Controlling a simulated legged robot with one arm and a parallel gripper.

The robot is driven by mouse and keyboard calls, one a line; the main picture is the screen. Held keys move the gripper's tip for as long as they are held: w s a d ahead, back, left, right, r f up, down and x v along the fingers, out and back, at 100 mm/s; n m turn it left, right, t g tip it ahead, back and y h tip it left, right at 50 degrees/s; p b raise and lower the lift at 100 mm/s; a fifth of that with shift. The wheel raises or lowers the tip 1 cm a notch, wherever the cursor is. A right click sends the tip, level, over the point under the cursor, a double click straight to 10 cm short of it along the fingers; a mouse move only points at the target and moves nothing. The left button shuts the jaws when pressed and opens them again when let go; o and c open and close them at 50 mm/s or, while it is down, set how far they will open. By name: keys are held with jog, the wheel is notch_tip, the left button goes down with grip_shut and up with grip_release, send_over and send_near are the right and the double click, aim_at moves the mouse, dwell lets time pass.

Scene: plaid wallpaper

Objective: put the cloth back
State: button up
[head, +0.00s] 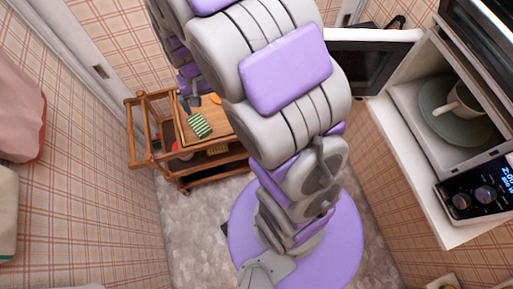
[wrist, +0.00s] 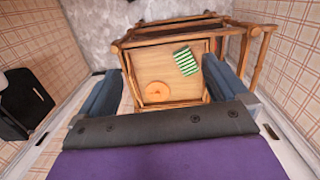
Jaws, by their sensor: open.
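A green-and-white striped piece (head: 199,125), which looks like a folded cloth, lies on the wooden top of a small cart (head: 222,148). In the wrist view the striped cloth (wrist: 186,61) lies on the cart top between my fingers, closer to the right one. My gripper (wrist: 162,66) is open and empty, pointing down toward the cart top. It is apart from the cloth; the exact height is hard to tell. In the head view my gripper is small and partly hidden behind my arm.
An orange round item (wrist: 157,92) sits on the cart top. The cart has raised wooden rails (wrist: 180,26). A pink cloth (head: 20,105) hangs on the left wall. At right is an open microwave (head: 405,110) with a plate and cup inside.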

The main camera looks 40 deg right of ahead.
jog(key=s+r+n, duration=0.1)
jog(key=s+r, duration=0.2)
jog(key=s, duration=0.5)
jog(key=s+r+n, duration=0.1)
jog(key=s+r, duration=0.3)
jog(key=s, duration=0.4)
jog(key=s+r+n+g, duration=0.1)
jog(key=s+r, duration=0.3)
jog(key=s, duration=0.5)
jog(key=shift+r, duration=0.25)
jog(key=shift+d, duration=0.1)
